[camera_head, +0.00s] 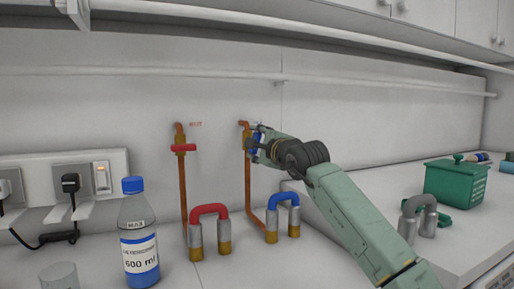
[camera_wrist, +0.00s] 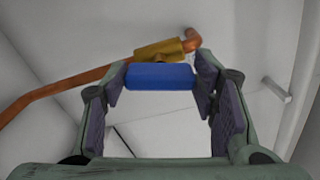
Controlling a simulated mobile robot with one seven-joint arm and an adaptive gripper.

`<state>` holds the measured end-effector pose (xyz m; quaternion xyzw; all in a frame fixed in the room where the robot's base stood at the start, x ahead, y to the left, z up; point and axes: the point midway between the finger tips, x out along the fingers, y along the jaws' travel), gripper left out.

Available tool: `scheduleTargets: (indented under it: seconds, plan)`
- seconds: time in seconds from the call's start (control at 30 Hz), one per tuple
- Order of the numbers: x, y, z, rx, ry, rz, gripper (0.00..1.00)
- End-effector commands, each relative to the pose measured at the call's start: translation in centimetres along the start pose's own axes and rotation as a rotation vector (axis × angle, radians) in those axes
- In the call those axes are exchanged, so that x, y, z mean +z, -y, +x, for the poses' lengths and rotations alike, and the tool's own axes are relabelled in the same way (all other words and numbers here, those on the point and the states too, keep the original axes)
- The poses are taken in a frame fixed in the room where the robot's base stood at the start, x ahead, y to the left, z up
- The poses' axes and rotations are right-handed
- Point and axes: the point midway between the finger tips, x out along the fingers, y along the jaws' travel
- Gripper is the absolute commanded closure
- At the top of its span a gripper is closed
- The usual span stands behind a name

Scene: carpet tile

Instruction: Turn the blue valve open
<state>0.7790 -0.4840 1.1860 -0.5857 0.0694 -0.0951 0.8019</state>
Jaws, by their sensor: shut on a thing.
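The blue valve handle (camera_wrist: 160,76) sits on a brass valve body (camera_wrist: 158,49) on a copper pipe. In the wrist view it lies crosswise between the tips of my gripper (camera_wrist: 160,92), whose two fingers stand at its left and right ends. My gripper is shut on the handle. In the head view my gripper (camera_head: 257,143) is at the wall on the right-hand copper pipe (camera_head: 248,185), and it hides most of the blue handle.
A red valve handle (camera_head: 183,148) is on the left pipe. Red (camera_head: 209,210) and blue (camera_head: 283,198) U-shaped pieces stand below.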

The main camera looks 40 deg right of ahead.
Motion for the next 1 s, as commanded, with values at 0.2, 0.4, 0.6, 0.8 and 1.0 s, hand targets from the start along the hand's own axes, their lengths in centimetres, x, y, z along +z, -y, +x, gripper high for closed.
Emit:
scheduleTargets:
  seconds: [0.2, 0.4, 0.6, 0.8, 1.0]
  plan:
    - [0.05, -0.06, 0.01, 0.0, 0.0, -0.159, 0.75]
    - [0.05, -0.08, 0.01, 0.0, 0.001, -0.257, 0.75]
    - [0.06, -0.09, 0.01, -0.001, 0.001, -0.309, 0.75]
    - [0.06, -0.1, 0.02, -0.001, 0.001, -0.326, 0.75]
    - [0.07, -0.1, 0.02, -0.001, 0.001, -0.328, 0.75]
